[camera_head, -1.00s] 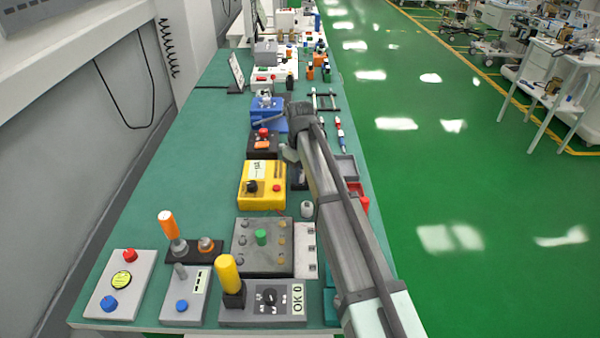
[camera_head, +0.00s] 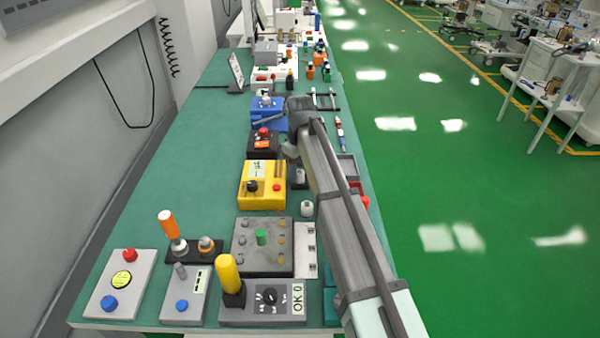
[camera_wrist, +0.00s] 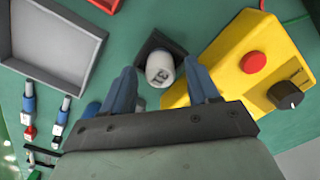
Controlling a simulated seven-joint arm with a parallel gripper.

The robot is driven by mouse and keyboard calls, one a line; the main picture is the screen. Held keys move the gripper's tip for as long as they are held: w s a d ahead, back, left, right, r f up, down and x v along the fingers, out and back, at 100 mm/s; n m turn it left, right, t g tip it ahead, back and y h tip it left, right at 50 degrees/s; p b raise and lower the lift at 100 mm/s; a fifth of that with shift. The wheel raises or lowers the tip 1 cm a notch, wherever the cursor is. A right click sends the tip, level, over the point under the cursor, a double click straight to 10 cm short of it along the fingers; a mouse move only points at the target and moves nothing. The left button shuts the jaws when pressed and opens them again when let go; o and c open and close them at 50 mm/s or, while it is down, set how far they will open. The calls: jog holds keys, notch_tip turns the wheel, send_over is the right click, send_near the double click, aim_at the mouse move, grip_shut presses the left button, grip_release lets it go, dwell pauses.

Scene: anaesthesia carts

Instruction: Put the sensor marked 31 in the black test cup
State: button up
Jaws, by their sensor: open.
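The white sensor marked 31 (camera_wrist: 160,69) stands on a dark square base (camera_wrist: 151,43) in the wrist view. My gripper (camera_wrist: 160,65) is open, with one blue finger on each side of the sensor in that picture. I see a gap at the fingers and cannot tell how far above the sensor they are. In the head view the sensor (camera_head: 300,176) shows small and white, just right of the yellow box, with my gripper (camera_head: 290,149) beyond it. I cannot make out which thing is the black test cup.
The yellow box (camera_head: 262,172) with a red button and black knob stands close beside the sensor. A grey tray (camera_wrist: 55,40) lies on the other side, with blue-and-white tubes (camera_wrist: 29,105) near it. Another small white piece (camera_head: 307,208) stands nearer.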

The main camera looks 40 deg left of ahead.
aim_at(300, 172)
notch_tip(300, 172, up, 11)
dwell(0.4)
jog(key=shift+f, duration=0.1)
dwell(1.8)
